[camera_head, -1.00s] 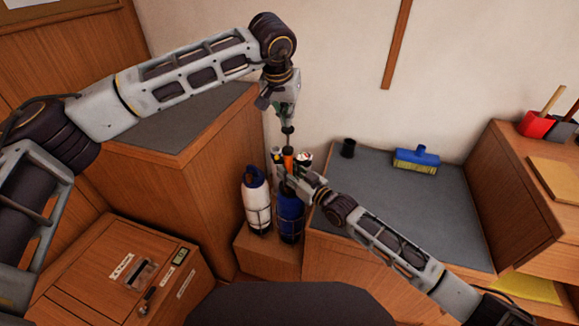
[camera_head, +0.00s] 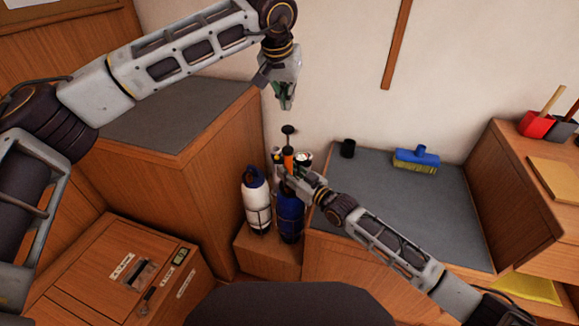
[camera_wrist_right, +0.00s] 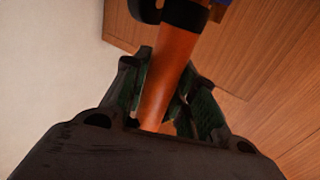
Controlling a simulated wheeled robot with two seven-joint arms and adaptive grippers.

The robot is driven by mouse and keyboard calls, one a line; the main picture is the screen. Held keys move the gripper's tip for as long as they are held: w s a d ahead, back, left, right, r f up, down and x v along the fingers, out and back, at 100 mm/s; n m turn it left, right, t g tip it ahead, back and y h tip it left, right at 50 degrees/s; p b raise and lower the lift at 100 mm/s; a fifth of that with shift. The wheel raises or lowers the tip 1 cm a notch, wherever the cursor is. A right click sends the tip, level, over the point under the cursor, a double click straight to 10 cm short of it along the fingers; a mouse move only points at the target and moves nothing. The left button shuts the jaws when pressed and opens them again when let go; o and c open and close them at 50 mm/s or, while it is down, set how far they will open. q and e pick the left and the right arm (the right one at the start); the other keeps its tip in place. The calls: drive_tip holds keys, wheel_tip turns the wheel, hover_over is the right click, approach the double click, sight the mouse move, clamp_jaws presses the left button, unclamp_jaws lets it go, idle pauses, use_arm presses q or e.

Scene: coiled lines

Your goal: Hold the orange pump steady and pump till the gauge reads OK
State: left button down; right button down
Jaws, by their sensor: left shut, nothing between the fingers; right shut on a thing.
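The orange pump (camera_head: 288,156) stands upright in the corner between the two counters. Its black handle (camera_head: 288,129) sticks up above the orange body on a thin rod. My right gripper (camera_head: 282,174) is shut around the pump's body; in the right wrist view the orange barrel (camera_wrist_right: 168,80) runs between its fingers (camera_wrist_right: 163,105). My left gripper (camera_head: 286,100) is shut and empty, pointing down a little above the handle, with a gap between them. A small round white-faced thing (camera_head: 304,158), perhaps the gauge, sits right of the pump; its reading is too small to tell.
A white bottle (camera_head: 256,200) with a blue top and a blue bottle (camera_head: 291,215) stand in front of the pump on a low wooden box (camera_head: 268,258). The left counter top (camera_head: 165,120) is clear.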

drive_tip(key=c, duration=1.1)
unclamp_jaws()
drive_tip(key=shift+d, duration=0.1)
drive_tip(key=shift+v, duration=5.95)
